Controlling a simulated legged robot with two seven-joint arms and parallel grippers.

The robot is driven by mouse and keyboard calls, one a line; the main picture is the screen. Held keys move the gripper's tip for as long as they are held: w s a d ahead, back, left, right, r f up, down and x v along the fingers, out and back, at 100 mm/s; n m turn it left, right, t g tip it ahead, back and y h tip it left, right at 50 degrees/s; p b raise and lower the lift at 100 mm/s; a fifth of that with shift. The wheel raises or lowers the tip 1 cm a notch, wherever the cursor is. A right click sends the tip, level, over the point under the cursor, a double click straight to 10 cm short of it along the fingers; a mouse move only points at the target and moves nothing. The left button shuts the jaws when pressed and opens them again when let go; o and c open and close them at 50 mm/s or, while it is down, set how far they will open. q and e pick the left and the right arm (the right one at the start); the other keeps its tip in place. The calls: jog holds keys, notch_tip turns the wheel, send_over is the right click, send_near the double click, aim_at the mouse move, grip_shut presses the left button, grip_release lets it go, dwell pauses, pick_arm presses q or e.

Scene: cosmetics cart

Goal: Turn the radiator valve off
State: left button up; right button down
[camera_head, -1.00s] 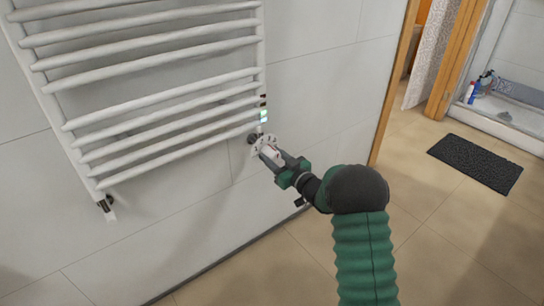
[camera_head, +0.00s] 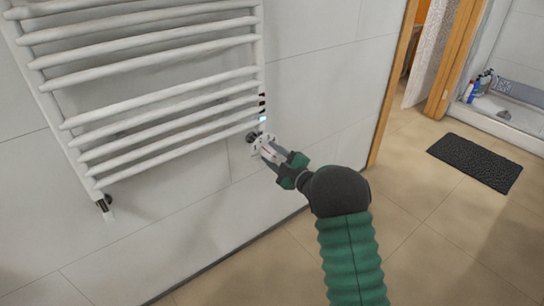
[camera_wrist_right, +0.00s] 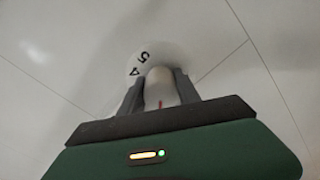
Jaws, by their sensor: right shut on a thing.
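The white radiator valve (camera_head: 262,142) sits at the lower right corner of the white towel radiator (camera_head: 160,105). Its dial with black numbers shows in the right wrist view, where a 4 and a 5 are readable above the knob (camera_wrist_right: 161,88). My right gripper (camera_head: 270,153) is shut on the valve's knob, with one dark finger on each side of it in the right wrist view (camera_wrist_right: 160,92). A small red mark shows on the knob between the fingers. My left gripper is not in view.
The tiled wall (camera_head: 315,80) is behind the radiator. A wooden door frame (camera_head: 392,85) stands to the right. A dark mat (camera_head: 475,163) lies on the tiled floor, with a shower tray (camera_head: 510,125) beyond it. The floor beside the arm is clear.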

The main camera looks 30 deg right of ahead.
jog(key=n, duration=0.2)
jog(key=n+b, duration=0.1)
jog(key=n, duration=0.2)
jog(key=shift+a+f+n+b, duration=0.1)
jog(key=shift+f+n+b, duration=0.25)
jog(key=shift+n, duration=0.05)
jog(key=n+b, duration=0.2)
jog(key=n, duration=0.3)
jog(key=shift+s+a+n, duration=0.1)
jog(key=shift+n, duration=0.3)
jog(key=shift+r, duration=0.1)
jog(key=c, duration=0.9)
grip_release()
jog(key=shift+o, duration=0.2)
jog(key=shift+r, duration=0.15)
jog(key=shift+r, duration=0.1)
